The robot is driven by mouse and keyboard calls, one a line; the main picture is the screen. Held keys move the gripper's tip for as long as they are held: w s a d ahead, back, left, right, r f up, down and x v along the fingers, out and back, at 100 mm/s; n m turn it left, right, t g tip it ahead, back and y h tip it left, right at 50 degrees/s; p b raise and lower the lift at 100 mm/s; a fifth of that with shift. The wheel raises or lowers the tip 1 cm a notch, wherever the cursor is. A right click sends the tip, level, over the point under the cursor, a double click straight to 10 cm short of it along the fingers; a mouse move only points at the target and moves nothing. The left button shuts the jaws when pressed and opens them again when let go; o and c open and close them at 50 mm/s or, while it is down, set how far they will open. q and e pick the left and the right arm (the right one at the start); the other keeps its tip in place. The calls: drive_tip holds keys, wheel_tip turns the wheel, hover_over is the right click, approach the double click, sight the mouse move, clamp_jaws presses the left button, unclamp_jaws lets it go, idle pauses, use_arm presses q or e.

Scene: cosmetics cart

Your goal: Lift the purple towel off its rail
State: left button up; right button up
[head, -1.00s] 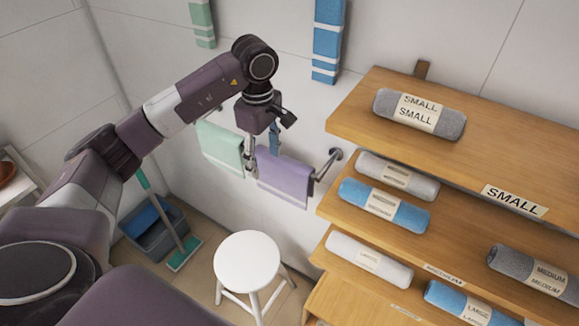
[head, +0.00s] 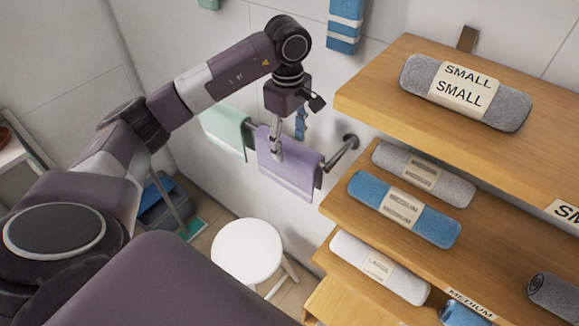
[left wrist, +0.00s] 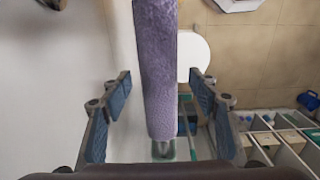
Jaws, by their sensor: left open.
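The purple towel (head: 288,175) hangs folded over a wall rail (head: 344,152), in the head view left of the shelves. My left gripper (head: 288,140) points down at the towel's top edge. One finger shows in front of the towel, and the blue-padded other one shows behind its top edge. In the left wrist view the purple towel (left wrist: 157,70) runs as a thick strip between the two spread fingers of my left gripper (left wrist: 162,92), with gaps at both sides. The gripper is open. My right gripper is not in view.
A mint towel (head: 226,128) hangs left of the purple one. A white stool (head: 247,250) stands below. Wooden shelves (head: 375,118) with rolled towels stand close on the right. A blue bucket (head: 165,200) is on the floor at left.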

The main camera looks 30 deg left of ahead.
sight(289, 167)
use_arm(q)
wheel_tip(289, 167, down, 2)
drive_tip(key=shift+w+f+b, duration=0.1)
drive_tip(key=shift+w+b, duration=0.05)
drive_tip(key=shift+b, duration=0.4)
drive_tip(key=shift+f, duration=0.55)
wheel_tip(289, 167, down, 6)
drive_tip(key=p, duration=0.3)
drive_tip(key=shift+a, duration=0.15)
drive_tip(key=shift+f, duration=0.3)
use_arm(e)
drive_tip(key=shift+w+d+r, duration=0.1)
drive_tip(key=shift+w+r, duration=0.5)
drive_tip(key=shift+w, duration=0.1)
use_arm(q)
drive_tip(key=shift+c, duration=0.3)
drive_tip(key=c, duration=1.3)
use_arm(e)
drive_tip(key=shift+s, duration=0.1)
